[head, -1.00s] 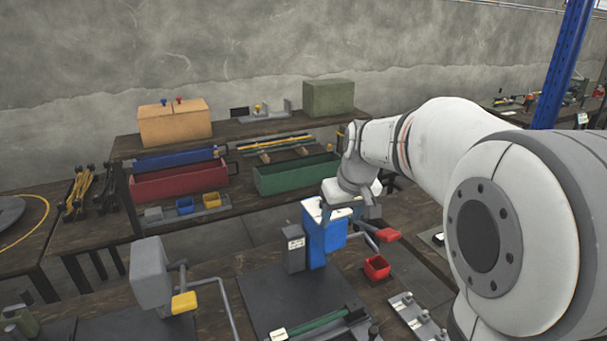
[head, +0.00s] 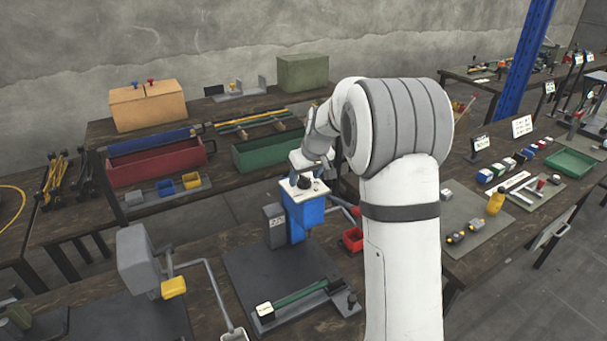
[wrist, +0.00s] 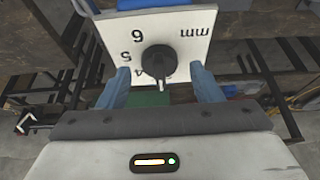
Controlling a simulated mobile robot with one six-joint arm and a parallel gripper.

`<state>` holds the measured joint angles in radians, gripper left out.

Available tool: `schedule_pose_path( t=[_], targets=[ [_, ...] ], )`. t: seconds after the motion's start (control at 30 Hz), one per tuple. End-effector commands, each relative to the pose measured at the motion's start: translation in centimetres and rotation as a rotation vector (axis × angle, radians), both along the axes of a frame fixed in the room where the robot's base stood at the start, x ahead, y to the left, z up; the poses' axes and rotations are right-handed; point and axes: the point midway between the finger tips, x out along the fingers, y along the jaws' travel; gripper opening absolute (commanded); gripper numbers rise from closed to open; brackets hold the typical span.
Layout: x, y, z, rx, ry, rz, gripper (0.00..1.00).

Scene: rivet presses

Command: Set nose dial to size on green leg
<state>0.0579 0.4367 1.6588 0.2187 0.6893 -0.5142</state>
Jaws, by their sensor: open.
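The blue rivet press (head: 303,215) stands at the bench's back edge, with a white dial plate on top. In the wrist view the plate (wrist: 185,28) shows upside-down size numbers and "mm". Its black knob (wrist: 158,62) has a light pointer mark towards the bottom of the picture, near a partly hidden 4. My gripper (wrist: 161,78) is open, with one blue-grey finger on each side of the knob and gaps between. In the head view my wrist hides part of the plate.
A grey block (head: 275,226) stands left of the press and a red bin (head: 352,240) right of it. A second, grey press (head: 140,258) with a yellow part is at left. Red (head: 155,170) and green trays lie on the rear bench.

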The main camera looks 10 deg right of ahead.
Motion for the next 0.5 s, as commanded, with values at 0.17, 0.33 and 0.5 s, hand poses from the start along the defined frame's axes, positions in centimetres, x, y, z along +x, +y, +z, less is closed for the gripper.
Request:
schedule_pose_path(
  t=[0.17,0.33,0.5],
  targets=[
    [0.16,0.09,-0.43,0.000,0.000,0.000,0.59],
    [0.14,0.11,-0.43,0.000,0.000,0.000,0.57],
    [0.14,0.13,-0.41,0.000,0.000,0.000,0.43]
  ],
)
